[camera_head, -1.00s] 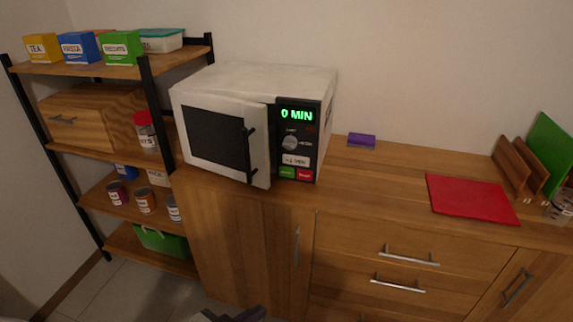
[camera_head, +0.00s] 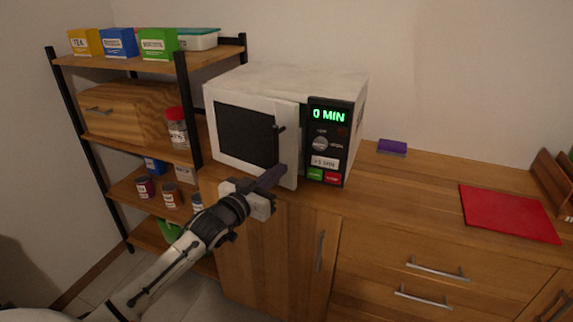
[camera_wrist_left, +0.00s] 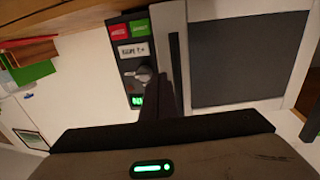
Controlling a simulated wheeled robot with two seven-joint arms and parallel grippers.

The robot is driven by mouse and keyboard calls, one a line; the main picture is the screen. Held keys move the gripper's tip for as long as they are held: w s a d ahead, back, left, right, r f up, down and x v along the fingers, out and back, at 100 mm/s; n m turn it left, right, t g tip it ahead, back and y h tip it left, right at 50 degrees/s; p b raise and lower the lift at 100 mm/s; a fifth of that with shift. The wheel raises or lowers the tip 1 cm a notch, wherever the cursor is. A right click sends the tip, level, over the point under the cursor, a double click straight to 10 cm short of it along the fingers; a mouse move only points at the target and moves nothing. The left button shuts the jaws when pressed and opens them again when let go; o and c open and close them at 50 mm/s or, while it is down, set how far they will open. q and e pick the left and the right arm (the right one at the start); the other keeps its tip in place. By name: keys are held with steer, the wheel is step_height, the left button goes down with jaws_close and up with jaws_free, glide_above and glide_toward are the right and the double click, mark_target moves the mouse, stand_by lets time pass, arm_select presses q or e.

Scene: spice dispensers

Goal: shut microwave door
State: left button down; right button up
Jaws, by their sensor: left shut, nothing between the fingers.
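The white microwave (camera_head: 290,80) stands on the wooden counter, with its display reading 0 MIN. Its door (camera_head: 246,136) has a dark window and a black handle, and its right edge stands slightly out from the body, so it looks a little ajar. My left gripper (camera_head: 275,178) is shut and empty, in front of the lower right part of the door near the handle; I cannot tell if it touches. In the left wrist view the gripper fingers (camera_wrist_left: 162,98) point at the gap between the control panel (camera_wrist_left: 133,55) and the door (camera_wrist_left: 237,60). My right gripper is not in view.
A shelf unit (camera_head: 185,110) with boxes and jars stands left of the microwave. A purple sponge-like block (camera_head: 392,147) and a red board (camera_head: 508,212) lie on the counter to the right. The counter between them is clear.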

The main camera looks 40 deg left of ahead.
mark_target(295, 158)
arm_select(q)
steer(key=shift+w+a, duration=0.1)
steer(key=shift+w, duration=2.15)
steer(key=shift+w+n+y+b, duration=0.4)
steer(key=shift+w+y+b, duration=0.15)
steer(key=shift+w, duration=0.65)
steer(key=shift+w+y, duration=0.35)
steer(key=shift+w, duration=0.25)
